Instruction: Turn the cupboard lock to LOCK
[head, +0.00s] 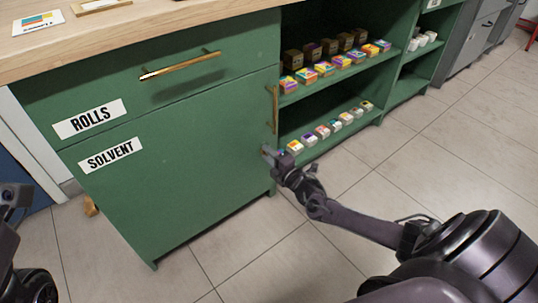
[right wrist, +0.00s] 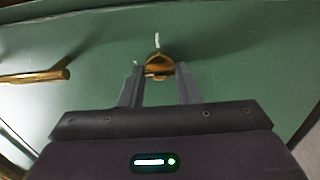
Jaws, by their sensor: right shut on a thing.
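The green cupboard door (head: 190,180) labelled SOLVENT is shut. Its brass lock knob (right wrist: 158,65) shows in the right wrist view, between the fingertips of my right gripper (right wrist: 160,80). One white mark is on the door just above the knob, and a smaller one is at its left; I cannot read any lettering. In the head view my right gripper (head: 271,155) is at the door's right edge, below the vertical brass handle (head: 274,108), and hides the knob. It is shut on the knob. My left gripper is out of view; only dark parts of mine show at the left edge.
A drawer (head: 150,85) labelled ROLLS sits above the door, under a wooden worktop (head: 150,30). Open green shelves (head: 335,85) with small boxes stand to the right. The tiled floor (head: 370,155) in front is clear. The brass handle also shows in the right wrist view (right wrist: 35,76).

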